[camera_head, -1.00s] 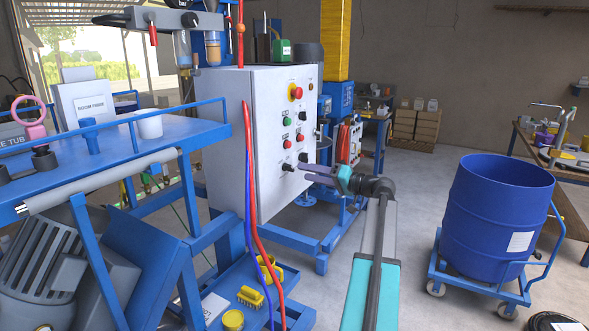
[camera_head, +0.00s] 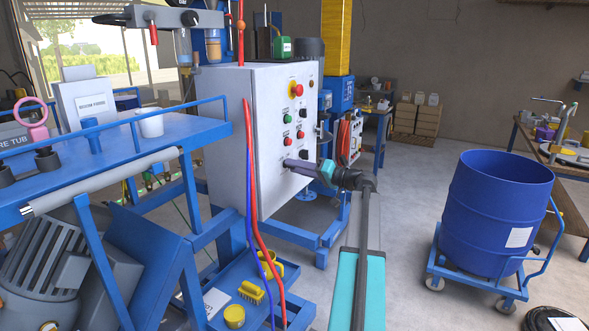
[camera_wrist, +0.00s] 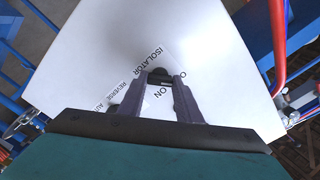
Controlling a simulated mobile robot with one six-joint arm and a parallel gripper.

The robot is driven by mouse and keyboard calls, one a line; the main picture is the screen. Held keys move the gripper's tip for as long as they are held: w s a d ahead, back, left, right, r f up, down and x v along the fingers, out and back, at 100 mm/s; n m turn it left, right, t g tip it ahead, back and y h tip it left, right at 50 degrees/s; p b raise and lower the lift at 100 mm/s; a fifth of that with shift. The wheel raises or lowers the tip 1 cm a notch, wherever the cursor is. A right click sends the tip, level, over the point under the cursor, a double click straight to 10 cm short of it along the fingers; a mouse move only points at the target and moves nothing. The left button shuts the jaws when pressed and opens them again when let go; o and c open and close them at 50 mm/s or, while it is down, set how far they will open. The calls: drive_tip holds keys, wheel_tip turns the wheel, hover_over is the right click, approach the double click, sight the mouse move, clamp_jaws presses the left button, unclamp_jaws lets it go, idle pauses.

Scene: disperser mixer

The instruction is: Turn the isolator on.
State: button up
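The isolator is a small black knob (camera_wrist: 159,76) on the pale grey control cabinet. Its label reads ISOLATOR, with O and ON marks beside it in the wrist view. I cannot tell which mark the knob points at. My gripper (camera_wrist: 162,80) has its two dark fingers apart, one on each side of the knob, with the tips at it. I cannot see whether they touch it. In the head view my gripper (camera_head: 287,163) reaches the lower part of the cabinet's front panel (camera_head: 270,185), and its fingers hide the knob there.
The panel also carries a red emergency stop (camera_head: 296,90) and several green, red and black controls above my gripper. Red and blue hoses (camera_head: 250,170) hang at the cabinet's left edge. A blue drum (camera_head: 500,205) on a trolley stands to the right, with open floor between.

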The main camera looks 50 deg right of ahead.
drive_tip(key=shift+c, duration=1.4)
drive_tip(key=shift+a, duration=0.1)
drive_tip(key=shift+m, duration=0.5)
drive_tip(key=shift+s+d+r+m+p, duration=0.1)
drive_tip(key=shift+m+p, duration=0.65)
drive_tip(key=shift+m, duration=3)
drive_tip(key=shift+d+m+p, duration=0.1)
drive_tip(key=shift+m+p, duration=0.6)
drive_tip(key=shift+m, duration=3.05)
